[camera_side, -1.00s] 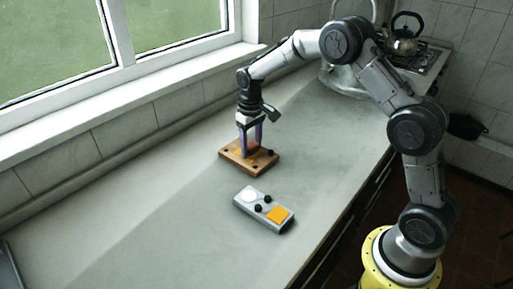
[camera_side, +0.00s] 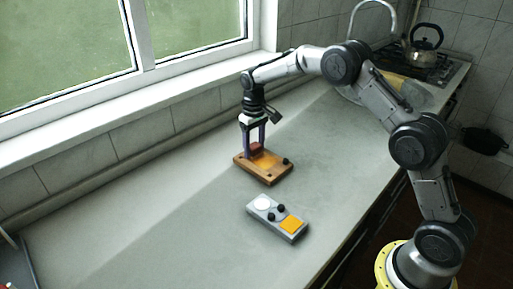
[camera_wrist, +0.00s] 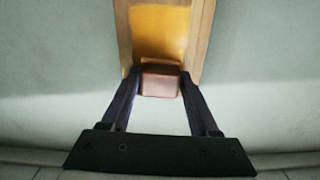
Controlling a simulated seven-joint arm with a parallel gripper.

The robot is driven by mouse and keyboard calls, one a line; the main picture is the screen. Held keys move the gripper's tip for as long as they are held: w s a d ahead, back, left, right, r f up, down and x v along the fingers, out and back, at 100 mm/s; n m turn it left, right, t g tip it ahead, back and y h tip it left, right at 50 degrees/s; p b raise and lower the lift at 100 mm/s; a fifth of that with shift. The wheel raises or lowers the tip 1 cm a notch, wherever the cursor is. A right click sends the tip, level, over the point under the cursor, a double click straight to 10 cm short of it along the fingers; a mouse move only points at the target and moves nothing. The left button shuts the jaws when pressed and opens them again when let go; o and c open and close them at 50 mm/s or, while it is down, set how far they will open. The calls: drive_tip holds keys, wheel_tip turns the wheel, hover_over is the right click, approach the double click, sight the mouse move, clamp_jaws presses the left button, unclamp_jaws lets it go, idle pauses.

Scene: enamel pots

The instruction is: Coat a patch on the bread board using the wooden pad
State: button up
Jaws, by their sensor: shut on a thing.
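My gripper (camera_side: 255,150) is shut on the wooden pad (camera_side: 257,147), a small reddish-brown block that also shows between the fingers in the wrist view (camera_wrist: 160,82). The brown wooden bread board (camera_side: 268,179) lies flat on the counter under it. A glossy orange-yellow patch (camera_wrist: 160,32) covers much of the board's middle, and it shows in the side view too (camera_side: 269,160). The pad is at the board's window-side end, at the edge of the patch. I cannot tell whether the pad touches the board.
A grey box (camera_side: 272,224) with a white disc, black knobs and an orange square (camera_side: 292,225) lies on the counter nearer the side camera. A kettle (camera_side: 426,38) stands on the stove at the back right. The counter left of the board is clear.

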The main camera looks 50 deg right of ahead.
drive_tip(key=shift+r, duration=0.1)
drive_tip(key=shift+r, duration=2.95)
drive_tip(key=shift+r, duration=1.5)
